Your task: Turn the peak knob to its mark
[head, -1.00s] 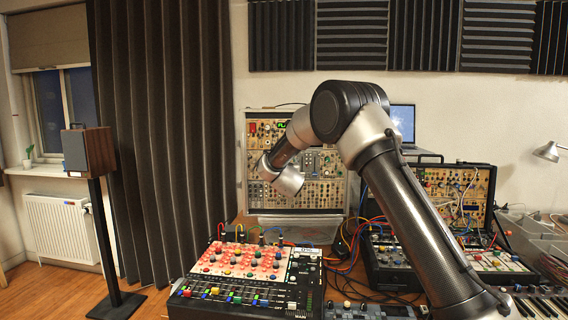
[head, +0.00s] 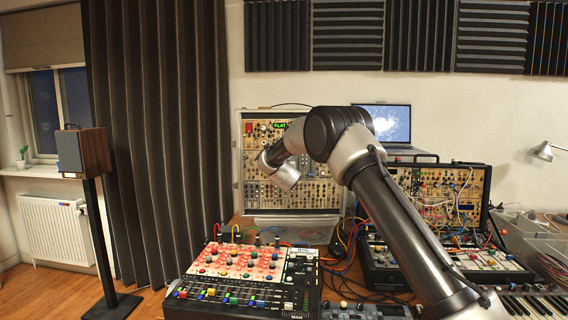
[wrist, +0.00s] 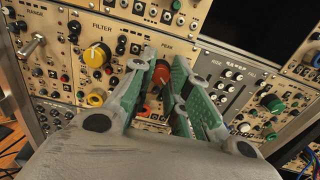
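The peak knob, a red-orange knob (wrist: 162,73), sits under the PEAK label on a cream synth panel (wrist: 110,60) in the wrist view. My gripper (wrist: 163,60) reaches toward this panel with its two green-padded fingers apart. The knob shows in the gap between the fingertips. I cannot tell whether either finger touches it. Its mark is not clear to me. In the head view the upright synth case (head: 318,205) stands at the back, and my arm hides part of it. The gripper cannot be made out there.
A yellow-marked knob (wrist: 97,55) under FILTER sits left of the fingers. A green knob (wrist: 271,102) is on a panel to the right. In the head view a red-topped mixer (head: 240,262), a laptop (head: 385,122) and a second patched case (head: 440,195) crowd the desk.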

